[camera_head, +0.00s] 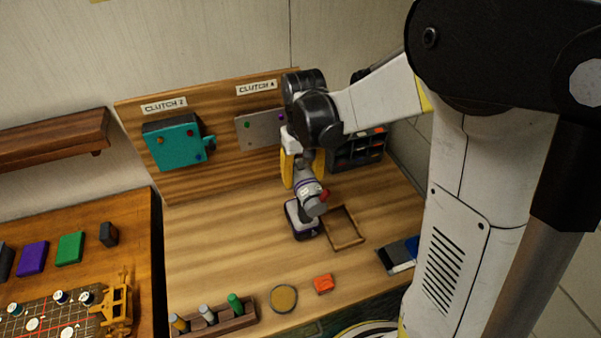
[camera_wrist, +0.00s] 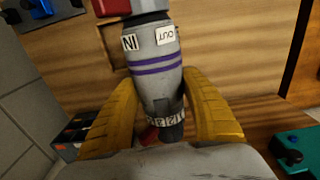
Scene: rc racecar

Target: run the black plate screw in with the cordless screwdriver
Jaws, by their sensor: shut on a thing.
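The cordless screwdriver (camera_head: 308,182) is grey with purple bands. My yellow-fingered gripper (camera_head: 303,168) is shut on it, above the right part of the workbench. In the wrist view the fingers flank the screwdriver body (camera_wrist: 157,75), which shows IN and OUT labels and a numbered ring. A purple-edged base (camera_head: 302,220) is at its lower end; I cannot tell whether they are joined. I cannot make out a black screw.
A teal box (camera_head: 174,143) with coloured screws is on the board's left. A dark compartment bin (camera_head: 357,150) stands behind my gripper.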

